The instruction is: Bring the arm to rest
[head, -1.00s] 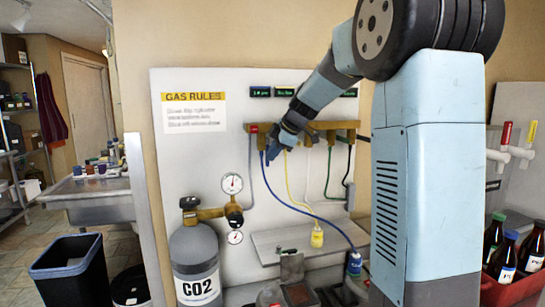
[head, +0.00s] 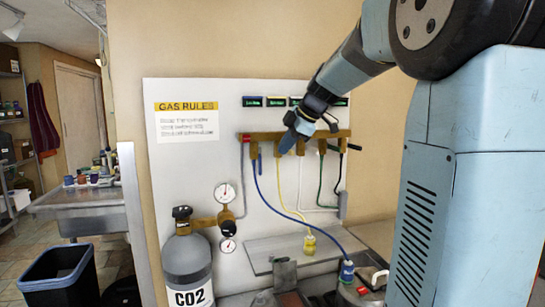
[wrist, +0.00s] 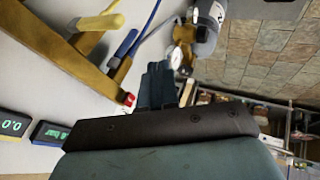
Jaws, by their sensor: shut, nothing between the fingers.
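My gripper (head: 287,143) is in front of the brass gas manifold (head: 330,134) on the white wall panel. Its fingers point down and to the left and are shut with nothing between them. In the wrist view my gripper (wrist: 158,68) shows as dark blue fingers close together. The manifold (wrist: 95,68) lies to the left there, with a blue hose and a yellow valve handle on it. I cannot tell from the head view how far the fingers stand off the manifold.
A grey CO2 cylinder (head: 187,258) with gauges stands at the lower left of the panel. A black bin (head: 60,275) and a metal sink (head: 85,205) are farther left. Several coloured hoses hang from the manifold; the blue one ends at a blue-capped connector (head: 346,271).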

